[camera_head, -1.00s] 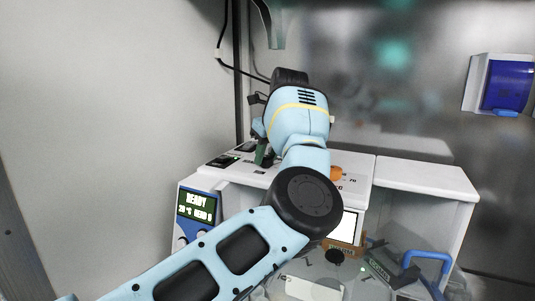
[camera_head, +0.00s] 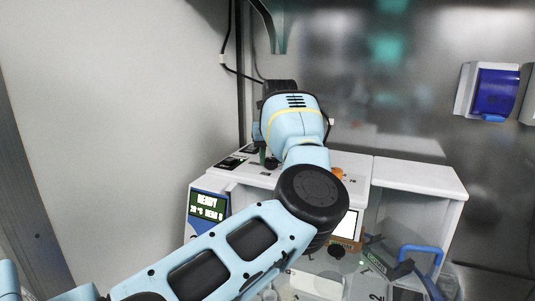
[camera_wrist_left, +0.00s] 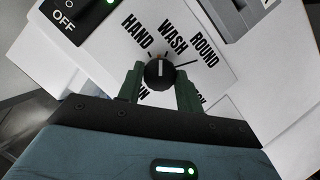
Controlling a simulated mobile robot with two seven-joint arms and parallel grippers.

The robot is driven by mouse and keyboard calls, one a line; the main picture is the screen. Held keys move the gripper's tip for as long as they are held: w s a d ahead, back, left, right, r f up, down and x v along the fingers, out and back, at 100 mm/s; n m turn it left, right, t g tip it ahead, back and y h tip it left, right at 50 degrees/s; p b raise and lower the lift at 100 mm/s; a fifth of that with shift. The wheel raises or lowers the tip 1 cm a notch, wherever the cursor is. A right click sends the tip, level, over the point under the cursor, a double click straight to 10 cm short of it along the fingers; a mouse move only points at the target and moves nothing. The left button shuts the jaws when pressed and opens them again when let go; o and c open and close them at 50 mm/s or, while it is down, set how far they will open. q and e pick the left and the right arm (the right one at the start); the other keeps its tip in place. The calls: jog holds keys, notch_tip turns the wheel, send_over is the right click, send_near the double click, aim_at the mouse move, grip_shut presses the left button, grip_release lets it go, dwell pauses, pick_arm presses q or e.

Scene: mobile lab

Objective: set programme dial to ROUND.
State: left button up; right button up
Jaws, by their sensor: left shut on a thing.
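The programme dial (camera_wrist_left: 160,76) is a round black knob with a pale pointer mark, on a white panel in the left wrist view. HAND, WASH and ROUND are printed around it; two lower labels are partly covered by the fingers. The pointer faces up in the picture, towards the HAND and WASH side, not along the line to ROUND (camera_wrist_left: 205,50). My left gripper (camera_wrist_left: 159,82) has its green fingers on both sides of the knob and is shut on it. My right gripper is not in view.
The white machine (camera_head: 420,176) has a READY display (camera_head: 207,206) at its front left. An OFF switch (camera_wrist_left: 68,10) is near the dial. An orange knob (camera_head: 338,173) is on top. A blue handle (camera_head: 420,250) and a blue wall dispenser (camera_head: 494,92) are at the right.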

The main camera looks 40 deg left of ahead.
pick_arm(q)
jog(key=m+t, duration=0.1)
jog(key=m, duration=0.2)
jog(key=shift+h, duration=0.4)
jog(key=m, duration=0.2)
jog(key=m+h, duration=0.1)
jog(key=m, duration=0.1)
jog(key=shift+s+a+t+h, duration=0.1)
jog(key=shift+a+t+h, duration=0.1)
jog(key=shift+t+h, duration=0.15)
jog(key=m+h, duration=0.1)
jog(key=m, duration=0.3)
jog(key=shift+a, duration=0.1)
jog(key=shift+a+m+h, duration=0.1)
jog(key=shift+m+h, duration=0.65)
jog(key=shift+m, duration=0.85)
jog(key=o, duration=1)
jog(key=shift+r, duration=0.1)
